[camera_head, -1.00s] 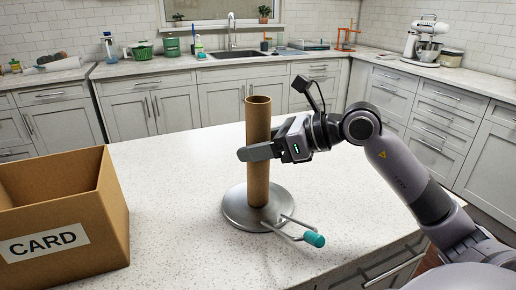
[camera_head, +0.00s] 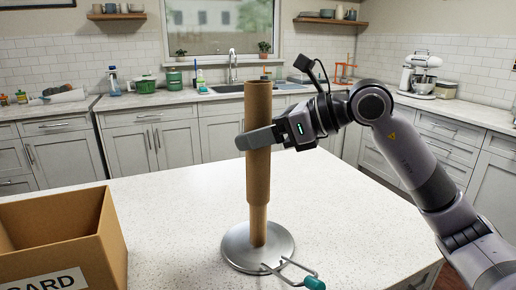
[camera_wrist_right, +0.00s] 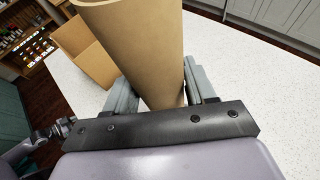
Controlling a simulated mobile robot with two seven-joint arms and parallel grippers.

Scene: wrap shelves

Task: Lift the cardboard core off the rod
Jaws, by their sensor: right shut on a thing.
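The cardboard core (camera_head: 258,170) is a tall brown tube, upright around the rod (camera_head: 258,230). Its lower end is raised well above the base, and a narrower brown length of rod shows below it. The rod stands on a round grey metal base (camera_head: 235,251) with a bent wire arm that has a teal tip (camera_head: 314,283). My right gripper (camera_head: 258,138) is shut on the core at about its upper middle. In the right wrist view the core (camera_wrist_right: 140,45) sits between the two fingers. The core hides the upper part of the rod.
An open cardboard box (camera_head: 112,235) labelled CARD stands on the left of the white speckled counter (camera_head: 180,205). The counter between box and base is clear. Kitchen cabinets, a sink and a mixer (camera_head: 424,75) are farther back.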

